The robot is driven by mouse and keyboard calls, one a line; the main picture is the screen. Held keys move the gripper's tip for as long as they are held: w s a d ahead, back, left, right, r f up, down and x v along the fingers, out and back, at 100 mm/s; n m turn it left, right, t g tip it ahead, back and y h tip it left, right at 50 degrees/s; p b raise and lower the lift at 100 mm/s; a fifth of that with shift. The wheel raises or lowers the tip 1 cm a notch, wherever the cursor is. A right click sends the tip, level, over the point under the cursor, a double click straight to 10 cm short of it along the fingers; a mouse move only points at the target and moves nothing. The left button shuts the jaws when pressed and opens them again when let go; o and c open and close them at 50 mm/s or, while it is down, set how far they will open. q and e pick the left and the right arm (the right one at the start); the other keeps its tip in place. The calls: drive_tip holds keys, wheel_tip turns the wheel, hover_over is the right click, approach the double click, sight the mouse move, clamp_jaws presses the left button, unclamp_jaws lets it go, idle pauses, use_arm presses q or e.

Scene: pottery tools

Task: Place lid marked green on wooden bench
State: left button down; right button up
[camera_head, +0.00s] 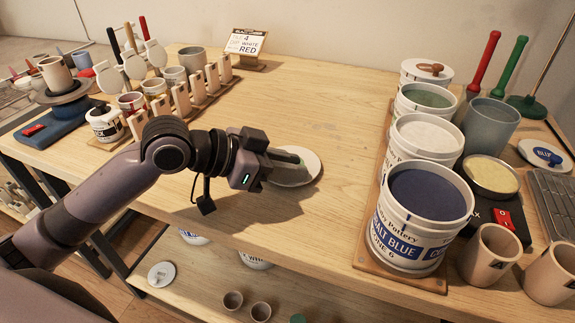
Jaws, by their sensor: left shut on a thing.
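A round white lid (306,167) with a green mark near its handle is at the middle of the wooden bench (312,115). My left gripper (290,159) reaches in from the left and is shut on the lid's handle. The lid is low over the bench top and a shadow shows beside it; I cannot tell whether it touches the wood. The gripper hides part of the lid. My right gripper is not in view.
Open glaze buckets, the nearest a cobalt blue bucket (405,250), stand in a row on the right. A wooden rack (190,98) with cups is at the left. A sign (246,42) stands at the back. The bench centre is clear.

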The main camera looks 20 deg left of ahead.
use_arm(q)
drive_tip(key=c, duration=1)
unclamp_jaws()
drive_tip(key=shift+f, duration=0.1)
drive_tip(key=shift+o, duration=0.2)
drive_tip(key=shift+r, duration=0.25)
drive_tip(key=v, duration=1)
drive_tip(key=shift+s+a+b, duration=0.25)
drive_tip(key=shift+a+b, duration=0.05)
drive_tip(key=shift+b, duration=0.1)
drive_tip(key=shift+s+a+r, duration=0.35)
drive_tip(key=shift+r, duration=0.05)
